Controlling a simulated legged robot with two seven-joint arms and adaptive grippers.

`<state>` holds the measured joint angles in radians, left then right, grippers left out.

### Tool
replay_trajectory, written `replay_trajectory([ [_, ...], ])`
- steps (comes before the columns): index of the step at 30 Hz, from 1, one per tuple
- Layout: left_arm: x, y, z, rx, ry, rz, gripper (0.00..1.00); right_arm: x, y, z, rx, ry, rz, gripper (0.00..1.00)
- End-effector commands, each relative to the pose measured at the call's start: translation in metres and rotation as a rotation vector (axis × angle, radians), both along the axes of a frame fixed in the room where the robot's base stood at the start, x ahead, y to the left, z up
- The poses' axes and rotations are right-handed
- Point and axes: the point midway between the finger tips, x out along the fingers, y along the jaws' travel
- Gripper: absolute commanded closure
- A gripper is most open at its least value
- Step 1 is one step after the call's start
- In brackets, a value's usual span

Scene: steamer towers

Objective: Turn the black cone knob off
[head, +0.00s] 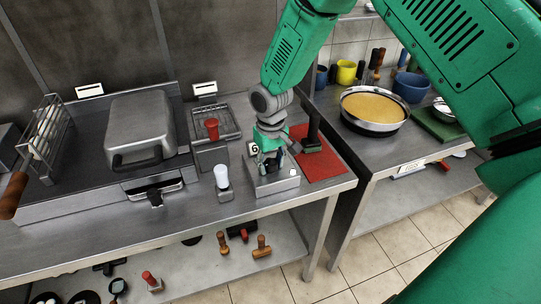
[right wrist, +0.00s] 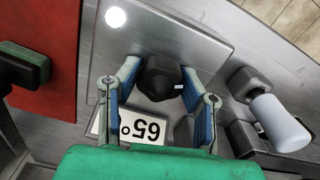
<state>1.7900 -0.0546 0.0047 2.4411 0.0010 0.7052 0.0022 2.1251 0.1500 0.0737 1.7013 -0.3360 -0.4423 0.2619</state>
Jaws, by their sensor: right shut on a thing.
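The black cone knob (right wrist: 160,78) sits on a metal control box (head: 275,187), which stands on the steel counter. In the right wrist view my right gripper (right wrist: 160,72) has its two blue-padded fingers on either side of the knob, shut on it. The knob has a small white mark on its side. In the head view the right gripper (head: 268,152) points down at the box and mostly hides the knob. A white round light (right wrist: 115,18) is on the box. A "65°" label (right wrist: 145,128) shows upside down beside the knob. My left gripper is not in view.
A white-topped lever (head: 222,177) stands left of the box, and a red-handled one (head: 212,128) is behind it. A red mat (head: 322,165) with a black-handled tool lies to the right. A closed metal press (head: 142,128) is further left.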

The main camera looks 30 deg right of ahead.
Motion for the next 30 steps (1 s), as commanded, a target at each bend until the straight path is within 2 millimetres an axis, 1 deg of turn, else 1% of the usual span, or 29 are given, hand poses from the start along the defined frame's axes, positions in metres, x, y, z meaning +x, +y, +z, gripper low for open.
replay_trajectory([
  [1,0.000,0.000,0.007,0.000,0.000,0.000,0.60,0.000,0.001,0.003,0.003,0.000,0.066,1.00],
  [4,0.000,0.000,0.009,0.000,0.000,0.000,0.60,0.001,0.001,0.001,0.002,-0.002,0.150,1.00],
  [14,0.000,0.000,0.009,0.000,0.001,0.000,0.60,0.001,0.002,0.000,0.002,-0.002,0.185,1.00],
  [17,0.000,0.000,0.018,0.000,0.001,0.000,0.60,0.000,0.002,0.002,0.003,-0.001,0.314,1.00],
  [21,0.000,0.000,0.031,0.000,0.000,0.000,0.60,0.001,0.002,0.002,0.004,-0.003,0.579,1.00],
  [24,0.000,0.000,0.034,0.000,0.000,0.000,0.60,0.001,0.002,0.001,0.003,-0.004,0.712,1.00],
  [27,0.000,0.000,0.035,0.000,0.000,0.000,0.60,0.001,0.003,-0.001,0.003,-0.004,0.768,1.00],
  [30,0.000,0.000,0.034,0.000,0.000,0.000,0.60,0.001,0.003,-0.002,0.003,-0.004,0.773,1.00],
])
